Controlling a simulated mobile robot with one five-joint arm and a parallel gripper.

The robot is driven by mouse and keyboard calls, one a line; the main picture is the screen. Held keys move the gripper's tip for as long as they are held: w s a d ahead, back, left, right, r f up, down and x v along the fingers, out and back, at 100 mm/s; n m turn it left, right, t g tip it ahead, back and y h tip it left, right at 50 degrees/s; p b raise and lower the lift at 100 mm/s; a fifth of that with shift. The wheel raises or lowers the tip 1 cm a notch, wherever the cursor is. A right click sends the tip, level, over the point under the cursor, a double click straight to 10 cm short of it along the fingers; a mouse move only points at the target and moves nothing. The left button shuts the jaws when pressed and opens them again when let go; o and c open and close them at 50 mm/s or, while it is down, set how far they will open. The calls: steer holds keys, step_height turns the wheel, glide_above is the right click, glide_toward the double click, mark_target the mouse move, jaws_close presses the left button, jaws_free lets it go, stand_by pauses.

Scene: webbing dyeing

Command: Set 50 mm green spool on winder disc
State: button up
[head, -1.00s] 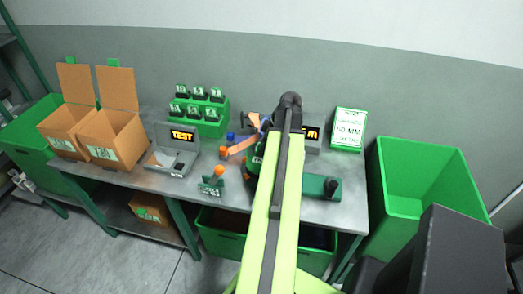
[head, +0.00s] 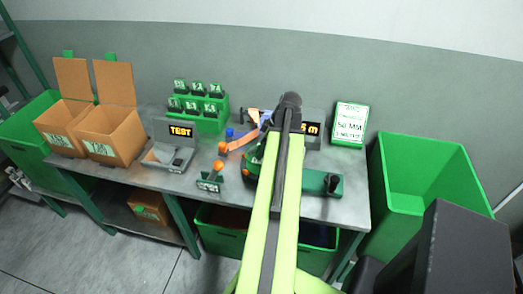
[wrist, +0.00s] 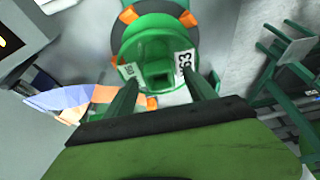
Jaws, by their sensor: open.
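In the wrist view a green spool (wrist: 152,52) with white labels lies ahead of my gripper (wrist: 163,84), roughly between the two dark green fingers. The jaws are open. Behind the spool is the round winder disc (wrist: 188,19) with orange marks on its rim. The spool overlaps the disc in the picture; I cannot tell whether it is fully seated. In the head view my arm hides most of the spool, the disc and the gripper. The green winder base (head: 322,183) with a black knob shows right of my arm.
Orange and blue webbing (wrist: 75,99) runs close left of my fingers. On the bench (head: 225,205) stand a TEST device (head: 178,145), a green rack (head: 205,120), an orange-knobbed stand (head: 212,178) and a 50 MM sign (head: 350,124). A green bin (head: 420,190) is at right.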

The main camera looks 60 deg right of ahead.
steer(key=p+v, duration=1.6)
steer(key=v, duration=0.1)
steer(key=shift+r, duration=0.3)
